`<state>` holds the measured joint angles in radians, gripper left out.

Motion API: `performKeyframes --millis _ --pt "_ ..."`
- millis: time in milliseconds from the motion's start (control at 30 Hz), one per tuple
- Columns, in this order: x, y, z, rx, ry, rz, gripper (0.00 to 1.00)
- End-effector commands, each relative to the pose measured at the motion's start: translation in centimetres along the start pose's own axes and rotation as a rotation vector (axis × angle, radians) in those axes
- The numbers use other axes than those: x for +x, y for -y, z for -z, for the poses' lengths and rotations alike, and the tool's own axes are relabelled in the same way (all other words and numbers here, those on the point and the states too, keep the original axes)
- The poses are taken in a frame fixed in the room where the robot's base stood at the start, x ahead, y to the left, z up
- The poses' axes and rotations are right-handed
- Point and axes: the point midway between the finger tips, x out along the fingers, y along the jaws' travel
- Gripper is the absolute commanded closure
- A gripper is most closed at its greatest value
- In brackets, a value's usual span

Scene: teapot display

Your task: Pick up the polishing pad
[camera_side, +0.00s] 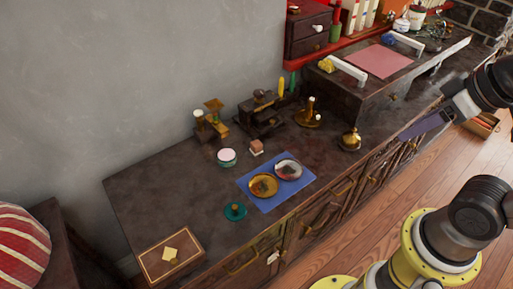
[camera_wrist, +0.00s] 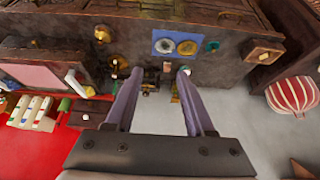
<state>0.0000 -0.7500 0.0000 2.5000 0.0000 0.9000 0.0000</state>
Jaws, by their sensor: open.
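No object is plainly recognisable as the polishing pad. Candidates are a round pale-topped item with a green rim (camera_side: 226,157), a small pinkish-brown block (camera_side: 256,147) and a pale yellow square (camera_side: 170,254) on the wooden box (camera_side: 150,262). The round and block-like items sit on the dark cabinet top (camera_side: 165,190), behind the blue mat (camera_side: 258,201). My gripper (camera_side: 425,125) is at the right of the side view, beyond the cabinet's front edge and well apart from these items. In the wrist view my gripper (camera_wrist: 160,72) is open, with nothing held between its fingers.
A gold dish (camera_side: 264,185) and a silver dish (camera_side: 288,169) lie on the mat. A teal lidded item (camera_side: 235,211) is beside it. Brass pieces (camera_side: 309,115) and a small teapot (camera_side: 350,140) stand farther right. The cabinet's left part is mostly clear.

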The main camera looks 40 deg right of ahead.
Motion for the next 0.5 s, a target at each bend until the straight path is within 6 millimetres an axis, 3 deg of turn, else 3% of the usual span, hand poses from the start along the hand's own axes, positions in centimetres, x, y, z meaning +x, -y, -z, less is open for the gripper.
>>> performKeyframes --millis 33,133,500 --pt "0.00 0.00 0.00 0.000 0.000 0.000 0.39" --pt "0.00 0.00 0.00 0.000 0.000 0.000 0.22" --pt "-0.01 0.00 -0.02 0.044 0.001 0.000 0.22"
